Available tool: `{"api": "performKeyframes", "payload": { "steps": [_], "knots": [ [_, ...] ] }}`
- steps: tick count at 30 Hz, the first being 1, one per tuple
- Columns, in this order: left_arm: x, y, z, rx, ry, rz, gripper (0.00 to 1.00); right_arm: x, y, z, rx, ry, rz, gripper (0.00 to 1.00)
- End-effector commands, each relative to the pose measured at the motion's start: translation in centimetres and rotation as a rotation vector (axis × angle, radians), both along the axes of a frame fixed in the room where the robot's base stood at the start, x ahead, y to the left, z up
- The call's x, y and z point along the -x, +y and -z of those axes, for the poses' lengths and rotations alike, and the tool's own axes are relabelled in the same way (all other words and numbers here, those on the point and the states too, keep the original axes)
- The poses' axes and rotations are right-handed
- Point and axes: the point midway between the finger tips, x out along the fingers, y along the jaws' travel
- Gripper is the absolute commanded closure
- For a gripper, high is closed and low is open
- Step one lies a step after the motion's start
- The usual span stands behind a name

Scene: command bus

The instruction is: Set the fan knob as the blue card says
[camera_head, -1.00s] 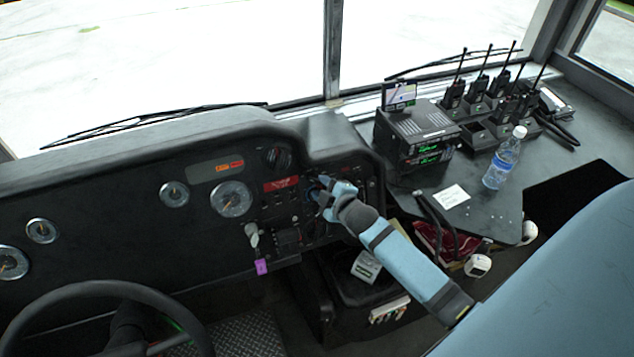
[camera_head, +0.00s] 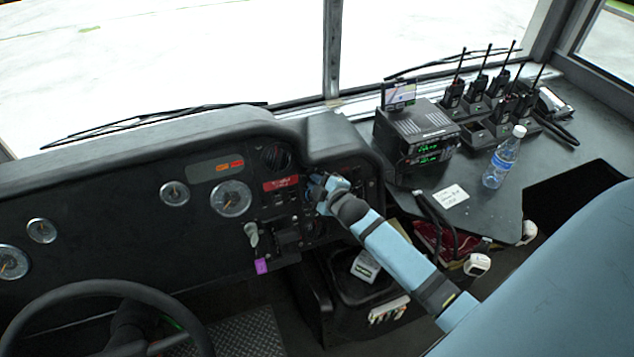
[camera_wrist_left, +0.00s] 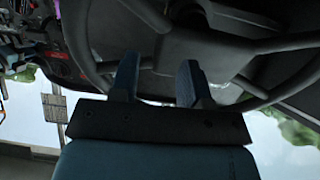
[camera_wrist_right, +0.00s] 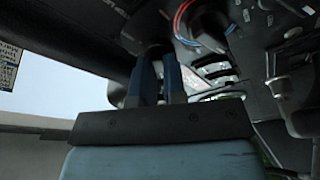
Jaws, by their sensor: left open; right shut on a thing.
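My right gripper (camera_head: 316,188) is at the dark dashboard panel, right of the red label, and mostly covers what it holds. In the right wrist view its fingers (camera_wrist_right: 158,78) are close together, shut on a dark knob (camera_wrist_right: 156,48) that is largely hidden. I cannot read the knob's setting. A dial with a red and blue ring (camera_wrist_right: 183,22) is just beyond it. A white card (camera_head: 450,196) with unreadable dark writing lies on the right shelf; I cannot make out a blue card. My left gripper (camera_wrist_left: 157,78) is open and empty near the steering wheel (camera_wrist_left: 120,40).
Another round knob (camera_head: 277,157) sits above the red label (camera_head: 281,184). A lever (camera_head: 251,233) with a purple tag (camera_head: 261,266) is lower left. The radio unit (camera_head: 418,137), water bottle (camera_head: 502,160) and several handheld radios (camera_head: 479,88) are on the right shelf.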

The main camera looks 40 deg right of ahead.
Motion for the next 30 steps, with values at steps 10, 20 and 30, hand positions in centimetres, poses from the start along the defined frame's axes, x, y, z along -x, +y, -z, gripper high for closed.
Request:
{"api": "performKeyframes", "payload": {
  "steps": [10,20,30],
  "knots": [
    [0.0,0.0,-0.5,-0.001,0.000,-0.001,0.57,-0.1,0.1,-0.2,-0.120,-0.032,0.045,1.00],
    [0.0,0.1,-1.3,-0.001,0.003,-0.001,0.57,-0.1,0.1,-0.3,-0.371,-0.093,0.138,1.00],
    [0.1,0.1,-2.1,-0.001,0.003,-0.001,0.57,-0.2,0.1,-0.4,-0.594,-0.149,0.220,1.00]
  ]
}}
